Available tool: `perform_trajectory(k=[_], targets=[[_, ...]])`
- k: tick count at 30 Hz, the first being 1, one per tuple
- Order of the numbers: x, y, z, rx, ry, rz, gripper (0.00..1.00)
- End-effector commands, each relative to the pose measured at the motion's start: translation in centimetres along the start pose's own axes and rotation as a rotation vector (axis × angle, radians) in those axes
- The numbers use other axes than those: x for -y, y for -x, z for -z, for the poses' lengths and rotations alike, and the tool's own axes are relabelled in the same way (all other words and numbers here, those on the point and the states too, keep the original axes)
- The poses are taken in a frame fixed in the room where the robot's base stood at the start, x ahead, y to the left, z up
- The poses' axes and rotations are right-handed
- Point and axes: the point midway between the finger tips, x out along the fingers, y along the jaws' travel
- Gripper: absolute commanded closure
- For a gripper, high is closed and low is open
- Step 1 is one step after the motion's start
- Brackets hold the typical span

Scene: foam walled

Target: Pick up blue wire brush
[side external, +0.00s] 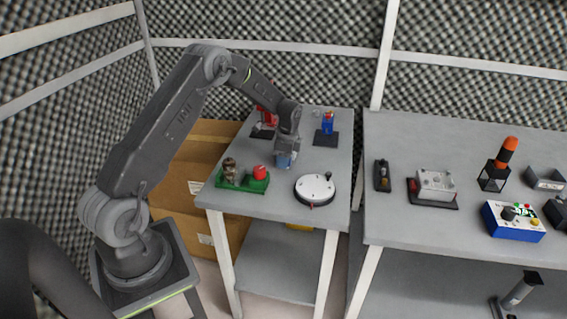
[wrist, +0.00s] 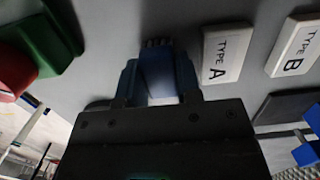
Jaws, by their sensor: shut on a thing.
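The blue wire brush (wrist: 157,68) is between the two dark blue fingers of my gripper (wrist: 160,82) in the wrist view. Its short bristles show at the top, past the fingertips. My gripper is shut on it. In the side view my gripper (side external: 285,157) points down at the middle of the small grey table, with blue at its tip. The brush and the fingers cannot be told apart there. Whether the brush touches the tabletop is unclear.
A green base with a red knob (side external: 259,172) stands left in front of my gripper; a round white dial device (side external: 315,188) is at right front. Behind are a red item (side external: 267,117) and a blue item (side external: 327,123). White blocks marked TYPE A (wrist: 228,55) and TYPE B (wrist: 296,47) lie close by.

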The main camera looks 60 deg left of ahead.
Motion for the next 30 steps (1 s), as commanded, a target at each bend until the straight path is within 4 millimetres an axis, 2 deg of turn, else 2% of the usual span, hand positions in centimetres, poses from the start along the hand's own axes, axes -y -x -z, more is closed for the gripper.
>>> perform_trajectory(k=[11,14,19,21,30], targets=[[0.1,0.6,-0.1,-0.001,0.000,0.001,0.92],[0.1,1.6,-0.2,-0.001,0.000,0.003,0.92],[0.1,4.6,-0.6,-0.002,-0.001,0.003,0.92],[-0.2,5.1,-2.6,-0.001,0.005,-0.001,0.92],[-1.3,8.1,-9.3,-0.001,0.004,0.000,0.92]])
